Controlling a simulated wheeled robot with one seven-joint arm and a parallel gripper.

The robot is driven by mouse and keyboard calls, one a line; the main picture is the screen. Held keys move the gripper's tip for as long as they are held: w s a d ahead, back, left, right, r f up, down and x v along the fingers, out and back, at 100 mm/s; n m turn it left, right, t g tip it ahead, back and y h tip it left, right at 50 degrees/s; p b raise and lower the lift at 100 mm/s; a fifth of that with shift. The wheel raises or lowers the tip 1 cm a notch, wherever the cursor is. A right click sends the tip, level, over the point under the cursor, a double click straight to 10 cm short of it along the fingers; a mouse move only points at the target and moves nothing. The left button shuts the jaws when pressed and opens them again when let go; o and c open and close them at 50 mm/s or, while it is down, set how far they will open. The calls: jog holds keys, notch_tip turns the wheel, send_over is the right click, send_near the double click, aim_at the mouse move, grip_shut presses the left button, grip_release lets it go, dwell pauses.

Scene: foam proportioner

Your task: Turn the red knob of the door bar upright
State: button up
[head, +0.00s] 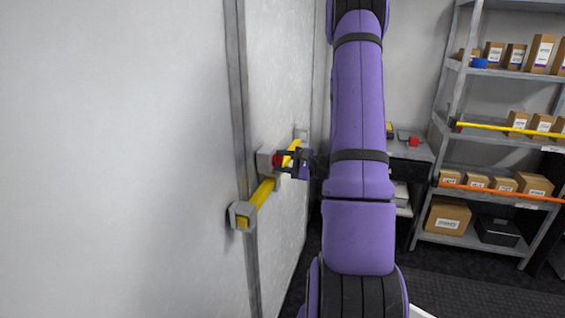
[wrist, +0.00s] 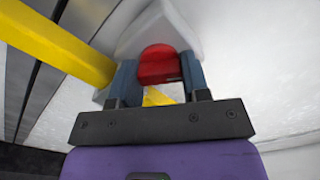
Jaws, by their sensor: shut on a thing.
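The red knob (head: 276,160) sits on a pale grey housing (head: 263,160) on the white door at left centre. The yellow door bar (head: 263,192) runs aslant past it, with its near end in a grey bracket (head: 236,212). My gripper (head: 285,161) reaches the knob from the right and is shut on it. In the wrist view the red knob (wrist: 160,64) lies between the two blue-grey fingers of my gripper (wrist: 160,75). The yellow bar (wrist: 58,45) passes behind the fingers. The knob's lower part and its exact turn are hard to tell.
The white door (head: 130,150) fills the left side, with a grey vertical strip (head: 240,100) beside the bar. Shelves (head: 470,155) with several boxes stand at the right. A grey table (head: 410,150) is behind my arm. Dark floor is open at lower right.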

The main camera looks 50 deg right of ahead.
jog(key=n, duration=0.6)
dwell(0.6)
jog(key=o, duration=0.9)
jog(key=v, duration=1.1)
jog(key=shift+a, duration=0.1)
